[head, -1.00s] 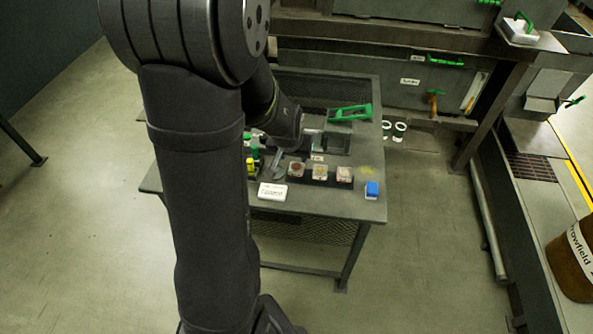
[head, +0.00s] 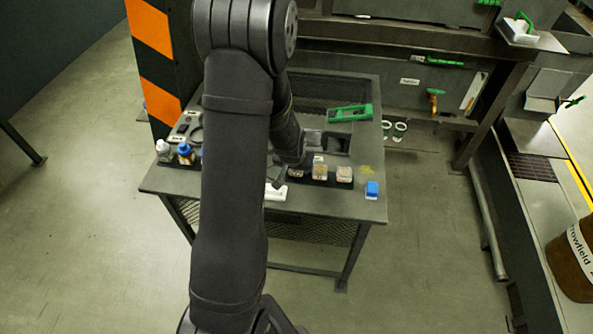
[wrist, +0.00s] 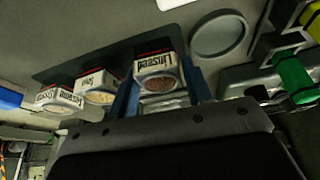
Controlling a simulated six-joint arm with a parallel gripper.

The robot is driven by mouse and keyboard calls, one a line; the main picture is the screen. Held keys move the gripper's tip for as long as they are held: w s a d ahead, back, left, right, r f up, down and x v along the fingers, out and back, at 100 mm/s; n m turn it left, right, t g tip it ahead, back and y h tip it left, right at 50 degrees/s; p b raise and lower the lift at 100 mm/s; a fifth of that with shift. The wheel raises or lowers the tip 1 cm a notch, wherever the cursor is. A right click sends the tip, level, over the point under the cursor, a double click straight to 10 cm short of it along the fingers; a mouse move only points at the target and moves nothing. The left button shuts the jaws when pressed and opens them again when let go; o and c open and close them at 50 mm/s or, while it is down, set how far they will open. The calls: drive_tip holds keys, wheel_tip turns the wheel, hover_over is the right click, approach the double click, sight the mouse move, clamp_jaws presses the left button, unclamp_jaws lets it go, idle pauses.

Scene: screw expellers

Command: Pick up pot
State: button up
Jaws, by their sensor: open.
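Three small square pots with labels and seed-like contents stand in a row on a dark strip. The pot marked Linseed (wrist: 158,68) is at the right of the row in the wrist view. The middle pot (wrist: 98,86) and the left pot (wrist: 60,98) stand beside it. In the head view the row shows as a left pot (head: 297,171), a middle pot (head: 320,172) and a right pot (head: 344,174). My gripper (wrist: 163,88) is open, its blue fingers on either side of the Linseed pot; contact is unclear. In the head view my arm hides the fingers.
A blue block (head: 372,190) is on the table (head: 320,205) right of the pots. A white card (head: 276,192) lies in front, partly hidden. Bottles (head: 185,153) stand at the left. A green-handled tool (head: 350,113) lies behind. A round disc (wrist: 218,35) is near the Linseed pot.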

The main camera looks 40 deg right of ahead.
drive_tip(key=shift+w+d+f, duration=0.15)
drive_tip(key=shift+f, duration=0.45)
drive_tip(key=c, duration=0.7)
drive_tip(key=shift+r, duration=0.15)
